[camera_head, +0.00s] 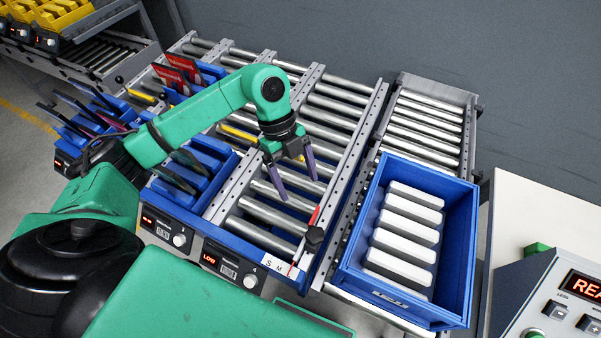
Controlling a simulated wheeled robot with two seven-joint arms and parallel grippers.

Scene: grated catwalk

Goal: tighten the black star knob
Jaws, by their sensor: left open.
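The black star knob (315,238) sits at the front end of the roller lanes, on the side rail beside the blue bin. A thin red strip (314,217) stands just behind it, and a white label with letters S and M (280,267) is to its front left. My left gripper (299,189) hangs above the rollers, up and to the left of the knob. Its two purplish fingers point down, spread apart with nothing between them. The fingers are clear of the knob. My right gripper is not in view.
A blue bin (458,272) with several white blocks (409,216) stands right of the knob. Blue holders (213,153) with upright dark panels stand left. A control panel (560,300) is at lower right. Red-lit displays (210,259) line the front edge.

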